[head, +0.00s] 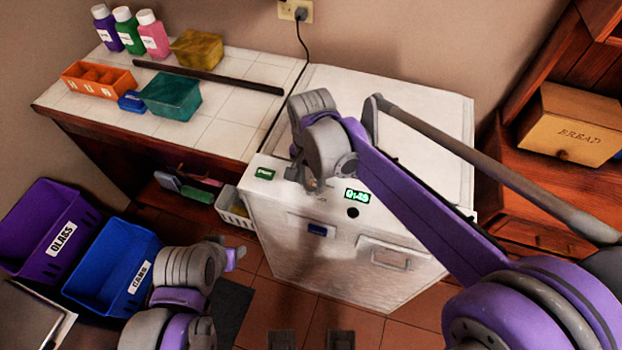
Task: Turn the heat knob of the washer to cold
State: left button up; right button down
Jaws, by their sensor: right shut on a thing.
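The white washer (420,135) stands against the wall in the middle of the head view. Its front panel has a green display (357,196), a round dark knob or button (353,212) below it and a green label (264,174) at the left. My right gripper (312,185) reaches down to the panel between the label and the display. It is shut on a small part there, seemingly the heat knob, which the gripper hides. The knob's setting cannot be read. My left gripper (236,257) is low at the left, apart from the washer; its finger opening is unclear.
A tiled counter (235,95) left of the washer holds bottles, an orange tray (98,79) and a teal container (171,96). A purple bin (40,225) and a blue bin (112,265) stand on the left. A bread box (570,125) is at right.

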jog(key=n, duration=0.4)
jog(key=shift+n, duration=0.4)
jog(key=n, duration=1)
jog(key=shift+n+b, duration=0.3)
jog(key=shift+n, duration=0.1)
jog(key=n, duration=0.4)
jog(key=shift+n, duration=0.4)
jog(key=shift+c, duration=1.8)
grip_release()
